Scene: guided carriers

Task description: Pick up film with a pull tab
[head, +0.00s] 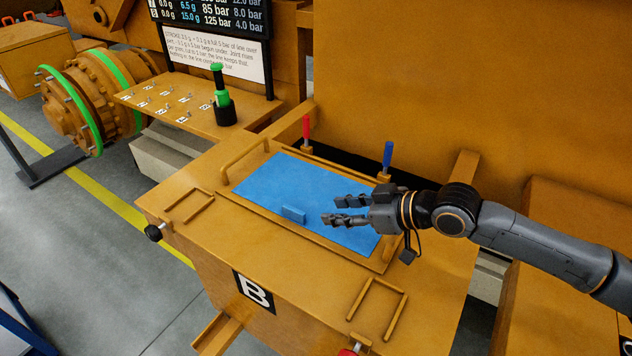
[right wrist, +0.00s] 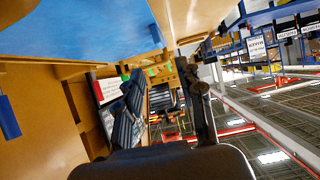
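The film (head: 275,186) is a flat blue sheet lying in an orange framed recess on top of the carrier marked B. Its pull tab (head: 293,214) is a small raised blue block near the sheet's front edge. My right gripper (head: 330,209) is over the right part of the film, to the right of the tab and apart from it. Its fingers are parted with nothing between them. In the right wrist view the gripper's fingers (right wrist: 165,80) show parted, and the blue film (right wrist: 80,30) fills the upper left. My left gripper is not in view.
A red-handled (head: 306,130) and a blue-handled lever (head: 387,156) stand behind the film. Orange loop handles (head: 378,305) rise from the carrier top. A green-and-black post (head: 222,98) stands on the side shelf. A tall orange wall (head: 450,75) rises behind.

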